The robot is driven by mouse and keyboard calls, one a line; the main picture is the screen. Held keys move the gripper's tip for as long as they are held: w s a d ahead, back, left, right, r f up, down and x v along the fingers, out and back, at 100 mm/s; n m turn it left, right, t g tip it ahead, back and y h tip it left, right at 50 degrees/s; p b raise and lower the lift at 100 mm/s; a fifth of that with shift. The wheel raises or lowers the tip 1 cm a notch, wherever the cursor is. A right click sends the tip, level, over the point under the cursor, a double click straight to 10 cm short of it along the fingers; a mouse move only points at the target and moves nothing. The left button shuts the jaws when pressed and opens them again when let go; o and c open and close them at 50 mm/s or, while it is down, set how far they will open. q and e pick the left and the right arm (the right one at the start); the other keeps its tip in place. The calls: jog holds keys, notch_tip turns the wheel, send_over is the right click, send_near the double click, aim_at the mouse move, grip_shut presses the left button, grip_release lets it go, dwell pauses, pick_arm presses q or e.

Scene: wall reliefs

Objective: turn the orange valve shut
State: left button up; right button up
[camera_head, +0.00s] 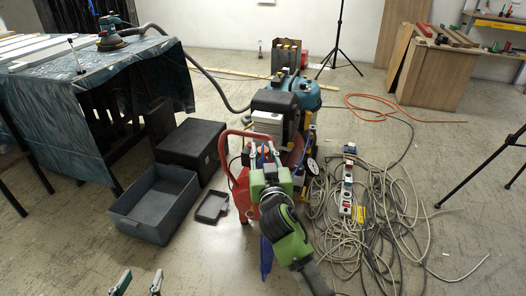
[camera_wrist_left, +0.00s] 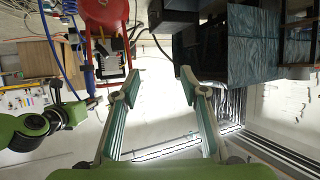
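A small orange-red part (camera_head: 264,153), which may be the orange valve, shows among blue hoses in the middle of the head view. It is too small and covered to tell its turn. My right gripper (camera_head: 264,165) is close to it, at the end of my green arm. Its fingers are mostly hidden, so I cannot tell whether they touch it. My left gripper (camera_head: 138,284) is low at the left, far from that part. In the left wrist view its fingers (camera_wrist_left: 160,75) are spread apart with nothing between them.
A red machine part (camera_head: 240,180) stands beside my right arm. A grey bin (camera_head: 155,205), a black box (camera_head: 190,151) and a small tray (camera_head: 212,207) lie to the left. Tangled cables (camera_head: 385,215) cover the floor to the right. A covered table (camera_head: 60,100) stands back left.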

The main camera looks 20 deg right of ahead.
jog(key=shift+c, duration=1)
